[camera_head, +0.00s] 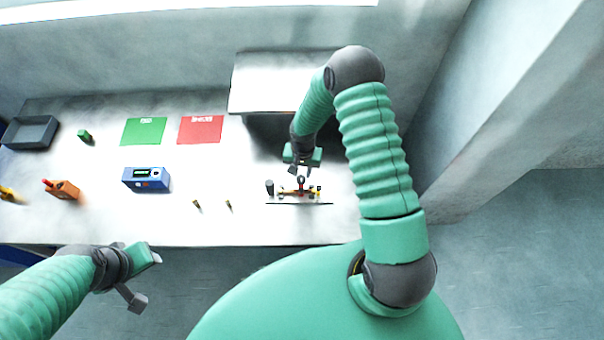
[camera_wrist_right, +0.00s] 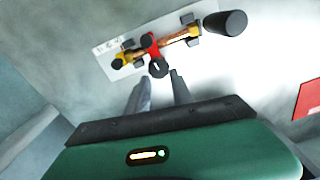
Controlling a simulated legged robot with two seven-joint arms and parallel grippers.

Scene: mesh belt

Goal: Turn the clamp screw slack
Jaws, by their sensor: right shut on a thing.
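The clamp (camera_wrist_right: 152,46) is a small red block around a yellow and copper-coloured rod (camera_wrist_right: 177,39), held by dark supports on a pale plate (camera_wrist_right: 113,47). Its screw (camera_wrist_right: 158,68) has a round black head facing my right gripper. In the head view the clamp (camera_head: 301,188) stands near the table's front edge at right. My right gripper (camera_wrist_right: 160,76) is shut on the screw head, its two grey fingers on either side of it. It also shows in the head view (camera_head: 300,172), above and behind the clamp. My left gripper (camera_head: 147,279) is open and empty, in front of the table.
A black cylinder (camera_wrist_right: 225,23) stands beside the rod's end. A blue device (camera_head: 147,179), an orange box (camera_head: 62,189), a grey tray (camera_head: 30,132), green (camera_head: 144,131) and red (camera_head: 200,130) mats and two small brass pieces (camera_head: 196,204) lie leftward. A raised shelf (camera_head: 275,80) is behind.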

